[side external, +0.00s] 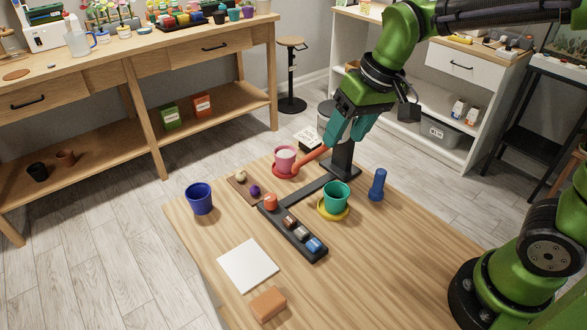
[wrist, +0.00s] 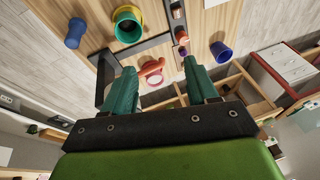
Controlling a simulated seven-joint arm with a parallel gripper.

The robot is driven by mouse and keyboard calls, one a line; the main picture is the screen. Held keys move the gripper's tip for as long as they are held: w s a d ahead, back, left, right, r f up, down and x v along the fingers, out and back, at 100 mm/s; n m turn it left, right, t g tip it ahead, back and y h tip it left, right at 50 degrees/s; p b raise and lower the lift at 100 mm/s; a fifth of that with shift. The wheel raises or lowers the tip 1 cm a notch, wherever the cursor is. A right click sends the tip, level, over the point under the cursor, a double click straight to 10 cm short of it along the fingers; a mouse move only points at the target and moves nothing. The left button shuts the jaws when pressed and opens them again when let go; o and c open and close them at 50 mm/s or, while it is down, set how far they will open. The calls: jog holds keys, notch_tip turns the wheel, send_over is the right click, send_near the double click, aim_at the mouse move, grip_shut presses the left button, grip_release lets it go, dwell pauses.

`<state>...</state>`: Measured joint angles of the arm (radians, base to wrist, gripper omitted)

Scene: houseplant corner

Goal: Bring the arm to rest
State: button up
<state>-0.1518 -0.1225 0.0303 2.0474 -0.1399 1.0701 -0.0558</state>
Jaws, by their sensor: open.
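My gripper (side external: 344,138) has teal fingers and hangs above the far side of the wooden table (side external: 375,245). In the wrist view my gripper (wrist: 159,66) shows its fingers wide apart with nothing held between them. A pink pot (side external: 286,157) stands in a red saucer (side external: 285,172) to the left of my gripper. An orange-red, stick-like piece (side external: 313,160) slants from beside that pot up toward the fingers. It also shows in the wrist view (wrist: 151,67), beyond the fingertips. I cannot tell whether it touches a finger.
A green pot (side external: 336,194) stands in a yellow saucer (side external: 333,216). A blue cylinder (side external: 377,185) is right of it. A black tray (side external: 268,212) holds several small items. A blue pot (side external: 200,199), white square (side external: 248,265) and orange block (side external: 267,303) lie nearer. The right front of the table is clear.

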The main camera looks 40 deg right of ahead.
jog(key=s+d+r+m+t, duration=0.1)
jog(key=s+d+t, duration=0.3)
jog(key=s, duration=0.6)
jog(key=shift+s+d+r+m, duration=0.25)
jog(key=shift+d+r+m, duration=0.15)
jog(key=shift+d+m, duration=0.35)
